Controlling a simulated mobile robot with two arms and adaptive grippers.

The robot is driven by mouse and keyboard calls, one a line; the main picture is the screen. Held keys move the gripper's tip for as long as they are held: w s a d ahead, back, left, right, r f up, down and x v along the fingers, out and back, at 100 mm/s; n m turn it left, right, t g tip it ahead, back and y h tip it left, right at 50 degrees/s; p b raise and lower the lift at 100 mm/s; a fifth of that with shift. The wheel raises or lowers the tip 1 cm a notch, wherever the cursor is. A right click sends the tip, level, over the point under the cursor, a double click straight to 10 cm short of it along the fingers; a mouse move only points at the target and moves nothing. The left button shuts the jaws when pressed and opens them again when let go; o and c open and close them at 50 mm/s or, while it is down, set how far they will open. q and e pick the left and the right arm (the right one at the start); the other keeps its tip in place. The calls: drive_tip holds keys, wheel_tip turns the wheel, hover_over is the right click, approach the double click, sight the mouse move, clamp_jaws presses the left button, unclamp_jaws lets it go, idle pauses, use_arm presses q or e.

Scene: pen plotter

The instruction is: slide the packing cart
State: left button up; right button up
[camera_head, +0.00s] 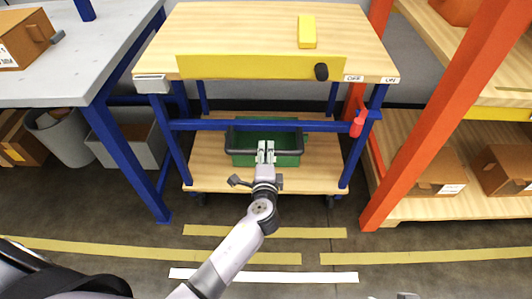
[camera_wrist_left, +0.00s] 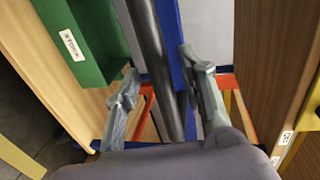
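The packing cart has a wooden top (camera_head: 240,30), a yellow front panel (camera_head: 250,67), a blue frame (camera_head: 174,140) and a wooden lower shelf (camera_head: 210,165). A dark handle bar (camera_head: 290,153) crosses the cart's front, before a green bin (camera_head: 285,161) on the lower shelf. My left gripper (camera_head: 265,151) is at the middle of this bar. In the left wrist view the bar (camera_wrist_left: 158,50) runs between the spread fingers of the left gripper (camera_wrist_left: 155,85), with gaps visible on both sides.
A grey table (camera_head: 85,50) with blue legs stands close on the left. An orange-framed shelf rack (camera_head: 425,120) stands close on the right. Yellow tape (camera_head: 205,231) and a white strip (camera_head: 310,277) mark the floor before the cart. A yellow block (camera_head: 307,32) lies on the cart top.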

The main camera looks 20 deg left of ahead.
use_arm(q)
drive_tip(key=shift+w+a+f, duration=0.15)
drive_tip(key=shift+w+a, duration=0.05)
drive_tip(key=shift+w, duration=0.5)
drive_tip(key=shift+c, duration=0.4)
clamp_jaws()
